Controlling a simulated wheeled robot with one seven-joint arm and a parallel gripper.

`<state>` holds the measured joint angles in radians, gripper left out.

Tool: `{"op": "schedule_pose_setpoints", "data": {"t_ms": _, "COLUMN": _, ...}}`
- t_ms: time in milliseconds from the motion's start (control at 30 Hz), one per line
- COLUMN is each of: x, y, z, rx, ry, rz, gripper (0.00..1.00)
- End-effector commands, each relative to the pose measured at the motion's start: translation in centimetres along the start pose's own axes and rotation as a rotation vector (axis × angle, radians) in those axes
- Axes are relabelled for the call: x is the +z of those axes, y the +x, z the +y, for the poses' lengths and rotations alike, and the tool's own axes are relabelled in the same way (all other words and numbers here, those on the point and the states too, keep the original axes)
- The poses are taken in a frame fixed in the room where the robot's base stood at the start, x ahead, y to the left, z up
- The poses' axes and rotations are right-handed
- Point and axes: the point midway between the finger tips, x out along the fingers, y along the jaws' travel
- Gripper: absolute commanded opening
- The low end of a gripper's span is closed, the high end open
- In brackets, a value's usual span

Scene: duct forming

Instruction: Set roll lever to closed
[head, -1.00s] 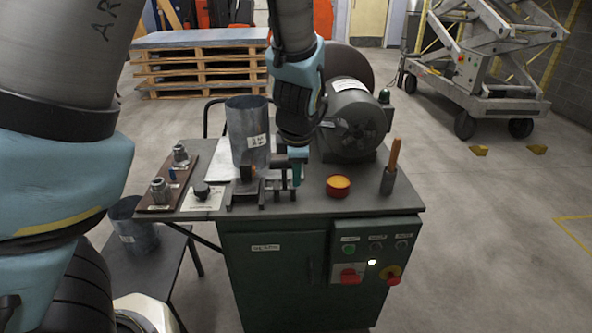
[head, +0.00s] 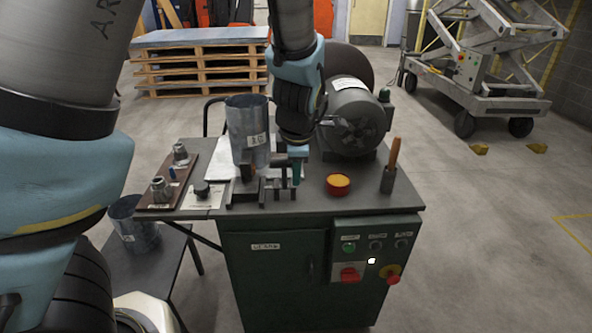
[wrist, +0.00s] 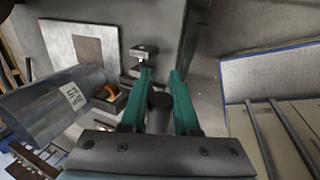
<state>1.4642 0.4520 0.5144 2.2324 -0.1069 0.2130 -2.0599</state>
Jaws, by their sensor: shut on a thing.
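My gripper (head: 292,163) is low over the bench, just right of an upright grey sheet-metal duct (head: 248,135). In the wrist view, the two teal fingers of my gripper (wrist: 162,75) are close together around a dark, round-ended piece (wrist: 158,98), which appears to be the roll lever. Most of this piece is hidden by the fingers and palm. The duct also shows in the wrist view (wrist: 45,108), left of the fingers and apart from them. Dark brackets (head: 262,190) of the forming machine sit below the gripper.
The bench top (head: 365,205) holds an orange-filled red tin (head: 338,184), an upright wooden handle in a holder (head: 394,155), a motor (head: 352,115) and a brown board with metal fittings (head: 168,185). Another duct (head: 132,225) stands on a lower table at left.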

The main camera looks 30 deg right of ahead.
Motion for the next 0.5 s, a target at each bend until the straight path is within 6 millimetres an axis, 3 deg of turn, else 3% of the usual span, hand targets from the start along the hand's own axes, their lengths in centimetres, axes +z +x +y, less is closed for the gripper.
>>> {"op": "schedule_pose_setpoints", "data": {"t_ms": 33, "x": -0.04, "y": 0.02, "z": 0.06, "rx": 0.001, "ry": -0.001, "rz": 0.000, "gripper": 0.00}}
{"op": "schedule_pose_setpoints", "data": {"t_ms": 67, "x": -0.04, "y": 0.02, "z": 0.06, "rx": 0.001, "ry": -0.001, "rz": 0.000, "gripper": 0.32}}
{"op": "schedule_pose_setpoints", "data": {"t_ms": 100, "x": -0.04, "y": 0.02, "z": 0.07, "rx": 0.001, "ry": -0.001, "rz": 0.000, "gripper": 0.36}}
{"op": "schedule_pose_setpoints", "data": {"t_ms": 300, "x": -0.02, "y": 0.00, "z": 0.07, "rx": 0.001, "ry": -0.001, "rz": 0.000, "gripper": 0.59}}
{"op": "schedule_pose_setpoints", "data": {"t_ms": 500, "x": -0.03, "y": 0.00, "z": 0.06, "rx": 0.001, "ry": -0.001, "rz": 0.000, "gripper": 0.59}}
